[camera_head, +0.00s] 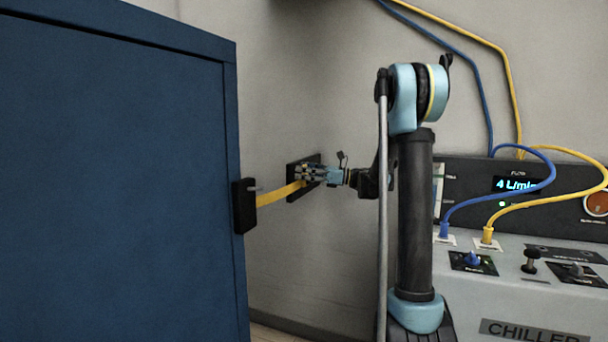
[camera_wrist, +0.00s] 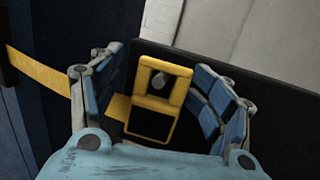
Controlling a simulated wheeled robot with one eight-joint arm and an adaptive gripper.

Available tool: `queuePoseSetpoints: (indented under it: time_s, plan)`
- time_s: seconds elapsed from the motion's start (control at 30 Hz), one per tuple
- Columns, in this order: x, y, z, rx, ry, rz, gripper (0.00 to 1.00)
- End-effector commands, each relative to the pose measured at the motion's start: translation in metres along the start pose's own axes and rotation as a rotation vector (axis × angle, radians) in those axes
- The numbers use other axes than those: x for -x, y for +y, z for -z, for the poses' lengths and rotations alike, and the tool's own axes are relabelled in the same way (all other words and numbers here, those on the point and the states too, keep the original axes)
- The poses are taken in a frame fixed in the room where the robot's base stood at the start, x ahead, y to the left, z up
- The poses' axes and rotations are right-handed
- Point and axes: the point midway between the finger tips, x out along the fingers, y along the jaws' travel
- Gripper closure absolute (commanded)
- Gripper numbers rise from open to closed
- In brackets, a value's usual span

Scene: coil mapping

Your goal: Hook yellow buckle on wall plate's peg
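The yellow buckle (camera_wrist: 152,88) lies against the dark wall plate (camera_wrist: 275,105) in the wrist view. A grey round peg end (camera_wrist: 159,81) shows inside the buckle's upper opening. Whether the buckle is seated fully on the peg I cannot tell. My gripper (camera_wrist: 158,62) has its two blue-padded fingers on either side of the buckle, spread apart, with a gap at least on the left. In the head view my gripper (camera_head: 309,174) is at the wall plate (camera_head: 292,172) and mostly hides the buckle.
A yellow strap (camera_head: 278,195) runs from a black holder (camera_head: 244,206) on the blue cabinet (camera_head: 115,180) to the plate. The chiller unit (camera_head: 520,270), with blue and yellow hoses, stands at the right. Bare wall lies around the plate.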

Motion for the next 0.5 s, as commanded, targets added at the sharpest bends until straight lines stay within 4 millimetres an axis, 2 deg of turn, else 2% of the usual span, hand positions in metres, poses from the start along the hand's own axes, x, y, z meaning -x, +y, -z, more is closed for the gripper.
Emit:
queuePoseSetpoints:
  time_s: [0.33, 0.5]
  plan:
    - [0.008, -0.002, -0.001, 0.001, -0.001, 0.007, 0.29]
    - [0.029, -0.003, -0.001, 0.001, -0.001, 0.010, 0.29]
